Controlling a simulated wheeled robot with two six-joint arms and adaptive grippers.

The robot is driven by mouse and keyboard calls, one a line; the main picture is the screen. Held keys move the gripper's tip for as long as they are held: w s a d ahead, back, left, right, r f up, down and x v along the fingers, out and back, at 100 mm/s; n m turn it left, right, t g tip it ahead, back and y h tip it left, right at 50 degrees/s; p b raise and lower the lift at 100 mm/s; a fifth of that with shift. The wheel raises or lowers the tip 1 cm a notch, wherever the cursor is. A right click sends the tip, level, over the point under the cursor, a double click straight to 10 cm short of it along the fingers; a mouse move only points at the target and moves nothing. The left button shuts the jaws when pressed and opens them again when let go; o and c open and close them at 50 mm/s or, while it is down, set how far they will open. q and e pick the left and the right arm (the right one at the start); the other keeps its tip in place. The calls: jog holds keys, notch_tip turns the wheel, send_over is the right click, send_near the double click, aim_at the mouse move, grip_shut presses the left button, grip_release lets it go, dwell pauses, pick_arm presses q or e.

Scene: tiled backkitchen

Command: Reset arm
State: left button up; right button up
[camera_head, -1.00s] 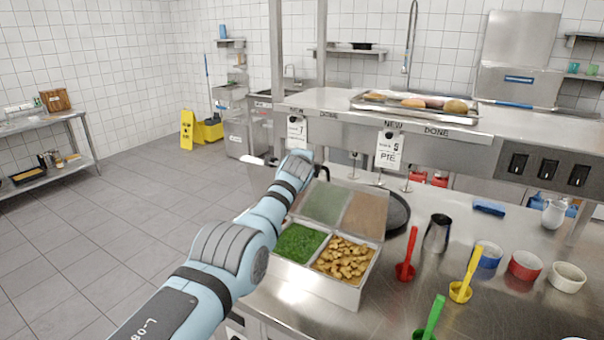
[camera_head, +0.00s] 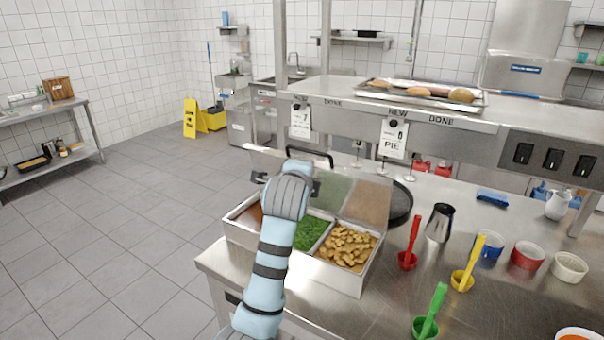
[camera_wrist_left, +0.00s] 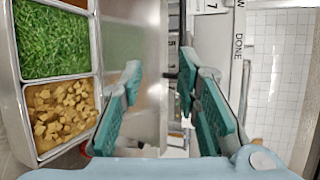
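My left arm comes in from the bottom of the head view, and its wrist stands over the left part of a steel food bin (camera_head: 320,277). My left gripper (camera_wrist_left: 160,82) shows in the wrist view with its teal finger pads apart and nothing gripped between them. In the head view its fingers are mostly hidden behind the wrist. The bin holds green chopped herbs (camera_head: 309,232) and brown chunks (camera_head: 346,246). Its see-through lid (camera_head: 375,202) is raised at the back, with a dark handle (camera_head: 318,154). My right gripper is not in view.
A raised steel shelf (camera_head: 450,117) with a tray of bread runs behind.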

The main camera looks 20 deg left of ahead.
pick_arm(q)
jog(key=shift+w, duration=0.1)
jog(key=s+f+n+g+h, duration=0.15)
jog(key=s+f+n, duration=0.25)
jog(key=s+f, duration=0.6)
jog(key=s+f+n+g, duration=0.3)
jog(key=s+f, duration=0.3)
jog(key=f, duration=0.8)
jog(key=s+d+f+n+g+h, duration=0.1)
jog(key=s+f+n+g, duration=0.3)
jog(key=s, duration=0.9)
jog(key=s+f+n+g+h, duration=0.1)
jog(key=s+f+n, duration=0.4)
jog(key=s, duration=0.8)
notch_tip(320, 180, down, 20)
jog(key=s+a+r+g, duration=0.1)
jog(key=a+g, duration=0.1)
jog(key=s+f, duration=1.4)
jog(key=s, duration=0.1)
jog(key=shift+a+f+g, duration=0.25)
jog(key=shift+f+g, duration=0.15)
jog(key=shift+g, duration=0.05)
